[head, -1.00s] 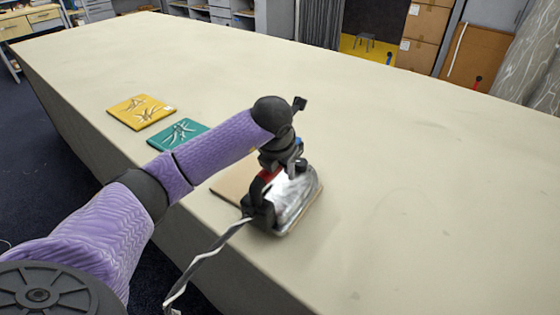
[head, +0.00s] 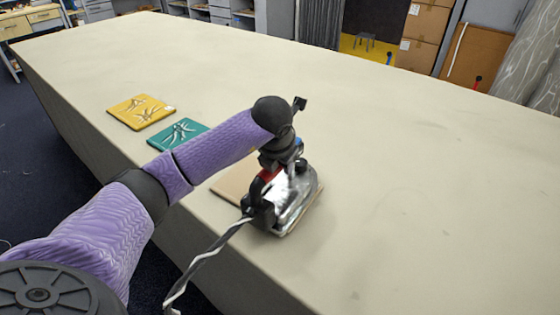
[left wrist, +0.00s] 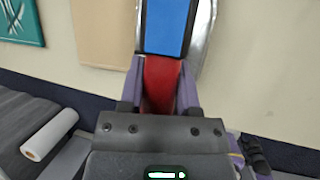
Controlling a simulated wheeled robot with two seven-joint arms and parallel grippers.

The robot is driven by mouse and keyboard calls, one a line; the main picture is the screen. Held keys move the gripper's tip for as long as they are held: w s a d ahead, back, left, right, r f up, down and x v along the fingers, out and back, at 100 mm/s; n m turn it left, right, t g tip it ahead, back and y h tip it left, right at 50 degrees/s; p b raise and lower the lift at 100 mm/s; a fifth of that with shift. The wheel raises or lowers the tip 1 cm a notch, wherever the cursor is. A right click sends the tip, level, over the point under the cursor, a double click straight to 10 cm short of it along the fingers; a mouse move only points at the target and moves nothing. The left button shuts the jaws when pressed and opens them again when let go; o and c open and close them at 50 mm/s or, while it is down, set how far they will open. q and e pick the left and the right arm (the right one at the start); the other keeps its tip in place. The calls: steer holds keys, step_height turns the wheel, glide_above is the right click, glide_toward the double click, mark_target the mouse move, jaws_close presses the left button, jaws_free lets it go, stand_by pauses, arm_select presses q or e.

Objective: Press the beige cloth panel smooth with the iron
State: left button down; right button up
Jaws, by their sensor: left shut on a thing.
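The beige cloth panel (head: 232,185) lies flat near the table's front edge, partly hidden by my left arm and the iron. It also shows in the left wrist view (left wrist: 98,35). The iron (head: 292,202), with a bright metal body, sits over the panel's right part. Its red handle (left wrist: 160,80) and a blue part (left wrist: 166,28) show in the left wrist view. My left gripper (left wrist: 160,85) is shut on the red handle. A striped cord hangs from the iron over the table edge. My right gripper is in neither view.
A teal panel (head: 180,132) and a yellow panel (head: 140,111), each with pale pieces on top, lie left of the iron along the front edge. The long cloth table (head: 420,190) is clear to the right and behind. Cardboard boxes (head: 424,30) stand beyond it.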

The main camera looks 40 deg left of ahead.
arm_select(q)
steer(key=shift+r+p, duration=2.7)
steer(key=shift+r, duration=0.8)
steer(key=shift+w, duration=0.1)
steer(key=shift+r, duration=0.15)
step_height(320, 180, up, 6)
steer(key=p, duration=0.4)
steer(key=shift+a+p, duration=0.1)
steer(key=shift+p, duration=0.25)
